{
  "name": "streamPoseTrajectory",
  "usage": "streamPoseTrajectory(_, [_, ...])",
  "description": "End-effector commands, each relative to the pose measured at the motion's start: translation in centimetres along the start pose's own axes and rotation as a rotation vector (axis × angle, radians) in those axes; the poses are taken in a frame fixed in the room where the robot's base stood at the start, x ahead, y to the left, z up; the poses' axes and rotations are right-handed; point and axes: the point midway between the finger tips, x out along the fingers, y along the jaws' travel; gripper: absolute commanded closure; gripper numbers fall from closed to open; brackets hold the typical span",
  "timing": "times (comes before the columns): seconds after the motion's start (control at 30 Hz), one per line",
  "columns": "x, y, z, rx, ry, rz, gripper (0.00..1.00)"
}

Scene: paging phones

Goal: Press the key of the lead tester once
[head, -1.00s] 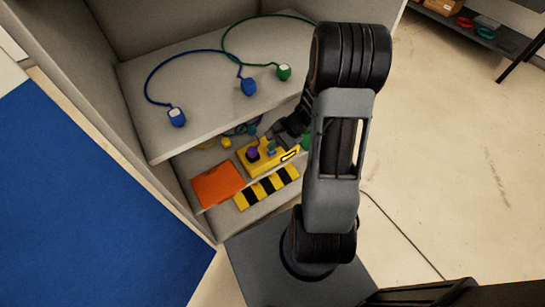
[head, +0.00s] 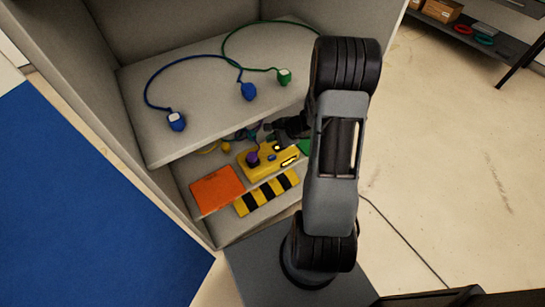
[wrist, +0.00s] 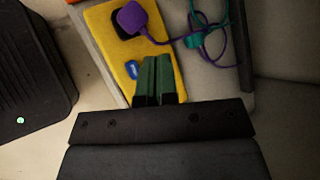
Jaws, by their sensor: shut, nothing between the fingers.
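The lead tester (head: 262,175) is a yellow box on the lower shelf, with a purple plug (head: 253,159) on it. Its key is a small blue button (head: 272,157). In the wrist view the tester (wrist: 98,28) fills the upper left, with the purple plug (wrist: 131,17) at its far end and the blue key (wrist: 132,69) near the fingers. My gripper (wrist: 156,60) is shut and empty. Its green fingers appear just right of the key, over the tester. I cannot tell their height above it. The arm partly hides the tester's right end in the head view.
The upper shelf (head: 205,125) overhangs, bearing blue plugs (head: 177,121) and a green plug (head: 284,76). Purple and teal cables (wrist: 206,36) lie beside the tester.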

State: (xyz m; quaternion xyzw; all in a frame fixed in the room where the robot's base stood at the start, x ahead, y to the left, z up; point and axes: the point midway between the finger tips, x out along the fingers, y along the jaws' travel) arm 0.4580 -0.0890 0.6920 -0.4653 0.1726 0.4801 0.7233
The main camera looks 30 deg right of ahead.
Motion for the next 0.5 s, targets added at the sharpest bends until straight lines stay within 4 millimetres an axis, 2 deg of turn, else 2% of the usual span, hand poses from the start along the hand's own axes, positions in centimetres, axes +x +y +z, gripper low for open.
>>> streamPoseTrajectory(0.5, [3.7, 2.7, -2.6, 0.0, 0.0, 0.001, 1.0])
